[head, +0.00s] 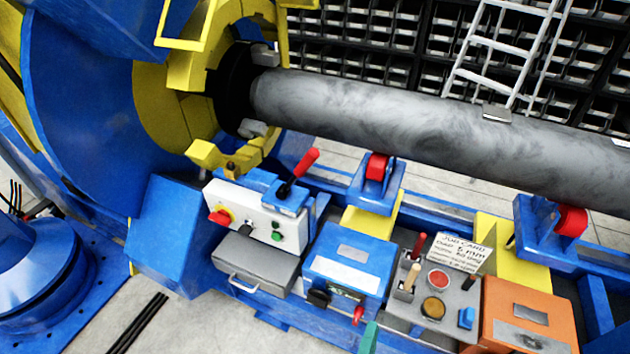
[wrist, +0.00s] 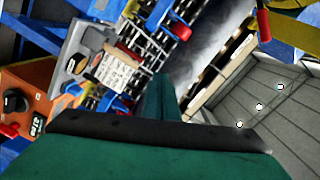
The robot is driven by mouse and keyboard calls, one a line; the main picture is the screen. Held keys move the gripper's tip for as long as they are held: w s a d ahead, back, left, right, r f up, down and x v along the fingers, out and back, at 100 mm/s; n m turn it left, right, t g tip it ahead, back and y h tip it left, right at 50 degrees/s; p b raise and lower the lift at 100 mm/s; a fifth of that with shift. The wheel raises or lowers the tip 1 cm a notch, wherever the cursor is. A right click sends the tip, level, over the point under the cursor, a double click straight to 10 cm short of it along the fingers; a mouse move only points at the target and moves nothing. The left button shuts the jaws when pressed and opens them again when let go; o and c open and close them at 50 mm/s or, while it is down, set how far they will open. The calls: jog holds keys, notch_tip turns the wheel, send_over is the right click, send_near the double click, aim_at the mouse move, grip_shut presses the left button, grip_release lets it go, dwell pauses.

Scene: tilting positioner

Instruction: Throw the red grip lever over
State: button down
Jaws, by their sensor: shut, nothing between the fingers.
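The red grip lever (head: 299,172) stands on a blue block on top of the white control box in the head view. Its red grip leans up and right on a dark stem. My gripper (head: 369,338) shows only as a green piece at the bottom edge of the head view, below and right of the lever and apart from it. In the wrist view my gripper (wrist: 159,85) is shut and empty, its green fingers together. A red grip (wrist: 263,24) shows at the top right there; I cannot tell whether it is the same lever.
The white box (head: 236,211) carries a red-yellow switch and a green button. A blue box (head: 345,262), a grey panel (head: 432,300) with small levers and buttons, and an orange box (head: 528,318) stand to the right. A large grey pipe (head: 420,115) lies behind on rollers.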

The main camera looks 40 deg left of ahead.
aim_at(300, 172)
jog(key=w+a+r+m+y, duration=0.2)
jog(key=w+a+r+y, duration=0.3)
jog(key=a+r, duration=0.2)
jog(key=w+a+r+m+g+y, duration=0.1)
jog(key=w+a+r+m+y, duration=0.2)
jog(key=a, duration=0.8)
notch_tip(300, 172, up, 5)
jog(key=shift+w+a+f+g+y, duration=0.15)
jog(key=shift+w+a+g+y, duration=0.15)
jog(key=shift+w+y, duration=0.7)
jog(key=s+a+r+x, duration=0.1)
jog(key=s+x, duration=0.1)
jog(key=x, duration=1)
jog(key=shift+w+a+r, duration=0.2)
jog(key=shift+w+a, duration=0.1)
jog(key=shift+a, duration=0.2)
jog(key=shift+w, duration=0.15)
